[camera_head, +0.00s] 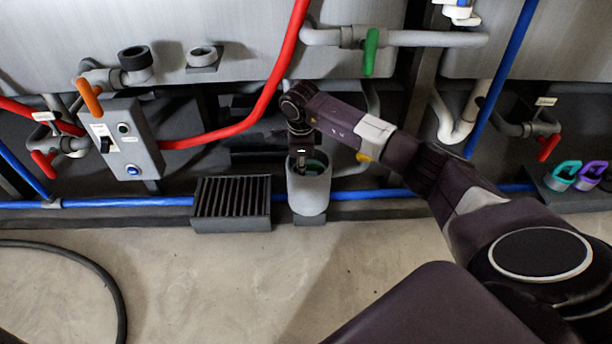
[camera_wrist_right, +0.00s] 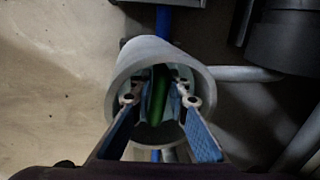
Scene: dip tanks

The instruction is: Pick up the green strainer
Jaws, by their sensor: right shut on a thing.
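The green strainer (camera_wrist_right: 158,90) shows in the right wrist view as a narrow green strip inside a grey cylindrical cup (camera_wrist_right: 158,48). My right gripper (camera_wrist_right: 157,100) reaches into the mouth of this cup, with one finger on each side of the green strip, and is shut on it. Most of the strainer is hidden by the cup wall and the fingers. My left gripper is not in view.
A dark slotted grate (camera_head: 231,197) sits left of the cup. A blue pipe (camera_head: 130,201) runs behind, and a red pipe (camera_head: 265,105) curves close to my wrist. A control box (camera_head: 122,140) is at left. Teal (camera_head: 564,174) and purple (camera_head: 590,176) handles lie far right. The front floor is mostly clear.

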